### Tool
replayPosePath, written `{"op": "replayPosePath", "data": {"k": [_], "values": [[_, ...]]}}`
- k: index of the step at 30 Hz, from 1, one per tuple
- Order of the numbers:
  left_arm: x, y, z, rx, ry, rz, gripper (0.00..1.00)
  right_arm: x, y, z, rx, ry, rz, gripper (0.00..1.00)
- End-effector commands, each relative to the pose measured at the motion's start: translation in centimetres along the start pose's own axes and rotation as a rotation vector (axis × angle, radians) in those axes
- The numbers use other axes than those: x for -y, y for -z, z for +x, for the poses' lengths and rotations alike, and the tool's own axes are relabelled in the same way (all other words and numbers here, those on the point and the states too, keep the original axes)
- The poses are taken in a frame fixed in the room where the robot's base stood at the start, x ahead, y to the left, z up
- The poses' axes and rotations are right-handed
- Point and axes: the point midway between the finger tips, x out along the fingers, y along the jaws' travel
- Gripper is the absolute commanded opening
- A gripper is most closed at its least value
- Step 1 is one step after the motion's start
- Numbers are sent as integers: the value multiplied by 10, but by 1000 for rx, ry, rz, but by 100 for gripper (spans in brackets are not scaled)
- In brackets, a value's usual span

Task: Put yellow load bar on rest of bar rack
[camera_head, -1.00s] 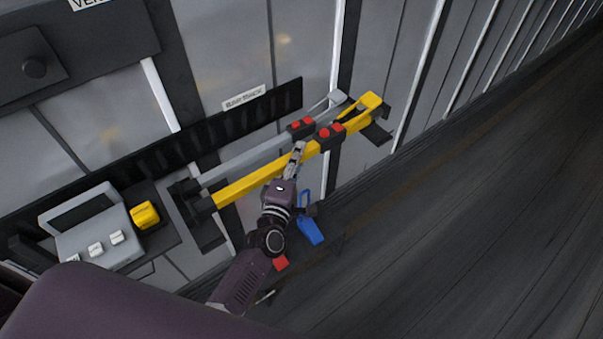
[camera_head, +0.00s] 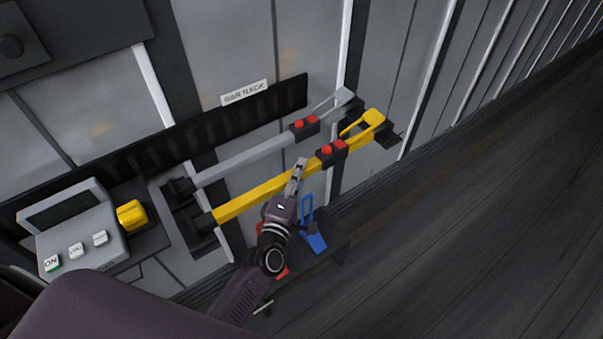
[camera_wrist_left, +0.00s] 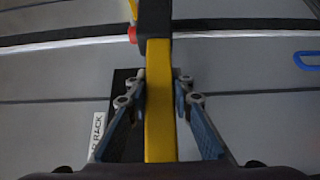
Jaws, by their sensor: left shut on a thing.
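The yellow load bar (camera_head: 258,194) lies in front of the bar rack (camera_head: 190,136), parallel to a grey bar (camera_head: 243,157). Its left end is at a dark bracket (camera_head: 200,225) and its looped right end is at another dark bracket (camera_head: 387,139). I cannot tell whether it bears fully on both. My left gripper (camera_head: 300,167) is at the middle of the bar, left of its red-buttoned black block. In the left wrist view the bar (camera_wrist_left: 159,105) runs between the two fingers (camera_wrist_left: 160,95), which are shut on it. My right gripper is not in view.
A grey box with white buttons (camera_head: 75,235) and a yellow block (camera_head: 131,214) stand at the left. The dark floor (camera_head: 480,230) at right is clear.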

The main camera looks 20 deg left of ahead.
Motion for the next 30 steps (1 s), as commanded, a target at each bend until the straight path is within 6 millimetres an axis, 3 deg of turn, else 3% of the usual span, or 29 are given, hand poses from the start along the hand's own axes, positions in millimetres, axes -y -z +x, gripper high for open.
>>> {"op": "replayPosePath", "data": {"k": [8, 9, 13, 24, 30], "values": [[0, 0, 1, -2, -8, -1, 0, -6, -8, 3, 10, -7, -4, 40], [4, 0, 0, 0, 1, -1, 24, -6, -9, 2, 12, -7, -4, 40], [4, 0, 0, 0, 1, -1, 39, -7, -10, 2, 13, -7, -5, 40], [-2, 0, 0, 0, 1, -1, 39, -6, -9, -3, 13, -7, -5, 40], [3, 0, -30, 0, 4, -1, 39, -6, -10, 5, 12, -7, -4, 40]]}}
